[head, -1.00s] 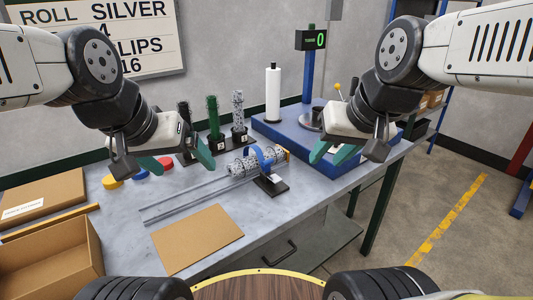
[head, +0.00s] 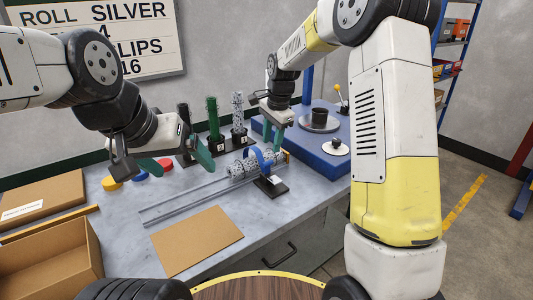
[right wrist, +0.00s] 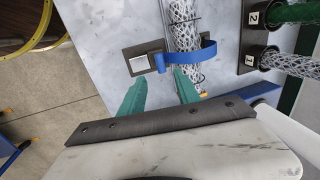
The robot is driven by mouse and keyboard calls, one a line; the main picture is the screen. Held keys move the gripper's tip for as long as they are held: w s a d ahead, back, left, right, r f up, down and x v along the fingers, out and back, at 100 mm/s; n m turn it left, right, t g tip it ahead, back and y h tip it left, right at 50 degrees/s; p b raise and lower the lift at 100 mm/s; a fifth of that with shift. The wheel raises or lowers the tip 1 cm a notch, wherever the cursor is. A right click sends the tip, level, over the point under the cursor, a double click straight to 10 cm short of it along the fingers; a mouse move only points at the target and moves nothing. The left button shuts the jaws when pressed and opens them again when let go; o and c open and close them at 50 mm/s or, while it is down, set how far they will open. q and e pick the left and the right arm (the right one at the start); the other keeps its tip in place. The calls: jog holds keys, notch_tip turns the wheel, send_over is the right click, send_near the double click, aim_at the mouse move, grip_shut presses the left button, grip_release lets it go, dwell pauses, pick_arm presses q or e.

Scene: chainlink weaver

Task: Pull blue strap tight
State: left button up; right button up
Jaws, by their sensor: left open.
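The blue strap (head: 265,161) loops around a silver chainlink roll (head: 239,170) on the table. It also shows in the right wrist view (right wrist: 193,53), where it runs from a dark holder with a pale square plate (right wrist: 141,63) across the mesh roll. My right gripper (right wrist: 160,76) is open; its two green fingertips are apart, just short of the strap beside the holder. In the head view the right gripper (head: 277,138) hangs above the strap. I cannot tell whether a finger touches the strap. My left gripper (head: 177,163) is open and empty, left of the roll.
Mesh rolls in green (head: 214,118) and silver (head: 238,112) stand behind on numbered bases. A blue platform (head: 325,155) lies to the right. A brown sheet (head: 197,240) and metal rails (head: 185,198) lie in front. A cardboard box (head: 50,262) is front left.

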aim_at(268, 162)
jog(key=f, duration=0.2)
jog(key=w+f, duration=0.1)
jog(key=f, duration=0.2)
jog(key=a+f, duration=0.1)
jog(key=f, duration=0.2)
jog(key=shift+w, duration=0.25)
grip_shut()
dwell(1.1)
